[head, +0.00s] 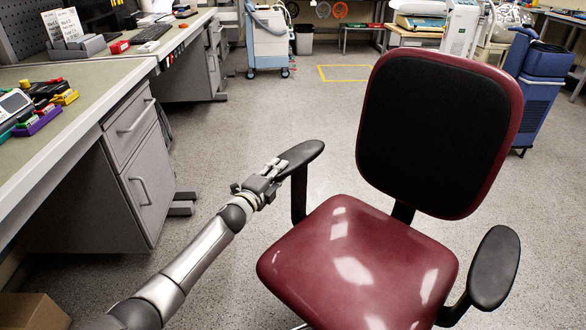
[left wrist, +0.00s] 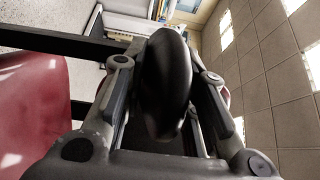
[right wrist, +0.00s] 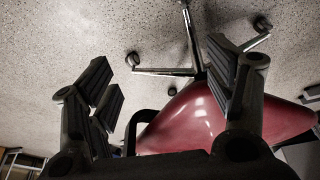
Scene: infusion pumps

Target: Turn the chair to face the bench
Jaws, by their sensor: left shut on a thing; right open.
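A chair with a dark red seat (head: 350,262) and a black-padded backrest (head: 435,130) stands in front of me, its seat toward me. My left gripper (head: 274,172) is shut on the chair's left armrest (head: 306,153); in the left wrist view the black armrest pad (left wrist: 165,85) sits between the fingers. The right armrest (head: 494,268) is free in the head view. My right gripper (right wrist: 165,100) is open; its wrist view shows the red seat (right wrist: 190,118) and the wheeled base beyond the fingers. The right gripper is outside the head view. The bench (head: 75,100) is at the left.
Drawers (head: 135,170) stand under the bench. A keyboard and colored items lie on top. A blue-white cart (head: 267,40) stands at the back, and a blue unit (head: 540,95) is behind the chair at right. Floor (head: 225,140) between bench and chair is clear.

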